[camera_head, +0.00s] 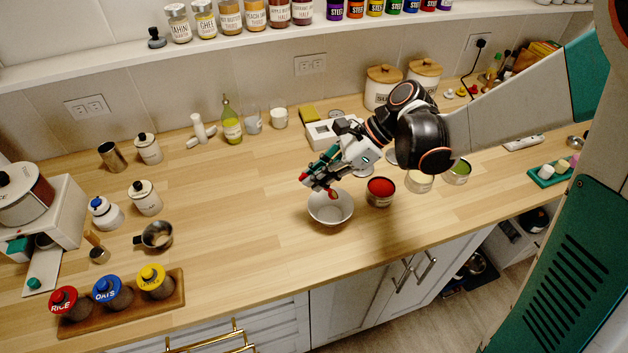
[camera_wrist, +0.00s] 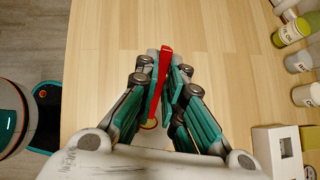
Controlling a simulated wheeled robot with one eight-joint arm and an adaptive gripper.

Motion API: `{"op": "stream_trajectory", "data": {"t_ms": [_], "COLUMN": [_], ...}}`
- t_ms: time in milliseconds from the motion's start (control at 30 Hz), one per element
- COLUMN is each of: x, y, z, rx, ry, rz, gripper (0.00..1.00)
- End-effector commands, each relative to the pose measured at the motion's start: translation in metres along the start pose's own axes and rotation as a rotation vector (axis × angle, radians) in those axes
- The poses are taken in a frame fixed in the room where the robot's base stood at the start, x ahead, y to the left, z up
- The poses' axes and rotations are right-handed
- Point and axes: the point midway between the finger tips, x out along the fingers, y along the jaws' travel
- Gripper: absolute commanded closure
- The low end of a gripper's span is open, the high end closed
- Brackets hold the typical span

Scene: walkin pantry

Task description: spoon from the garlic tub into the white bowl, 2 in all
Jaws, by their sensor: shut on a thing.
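My gripper (camera_head: 320,177) is shut on a red spoon (camera_wrist: 161,75), whose handle runs between the fingers in the wrist view. The spoon's end (camera_head: 333,194) hangs over the white bowl (camera_head: 331,214) in the head view. A small yellowish patch shows near that end in the wrist view; I cannot tell what the spoon carries. The bowl stands upright on the counter and its visible inside looks pale. To its right are a tub with red contents (camera_head: 380,191), a tub with pale contents (camera_head: 420,182), likely the garlic, and one with green contents (camera_head: 457,172).
A white box-shaped device (camera_head: 330,133) stands behind my gripper. A bottle (camera_head: 231,122) and glasses stand along the back. Jars, a metal pot (camera_head: 157,236) and a wooden tray (camera_head: 175,301) with lidded jars are on the left. The counter left of the bowl is clear.

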Motion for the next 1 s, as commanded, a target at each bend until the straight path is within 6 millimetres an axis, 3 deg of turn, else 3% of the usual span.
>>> {"op": "stream_trajectory", "data": {"t_ms": [1000], "x": [-0.024], "y": [0.0], "z": [-0.016], "rx": [-0.001], "ry": [-0.363], "rz": [-0.002], "gripper": [1.0]}}
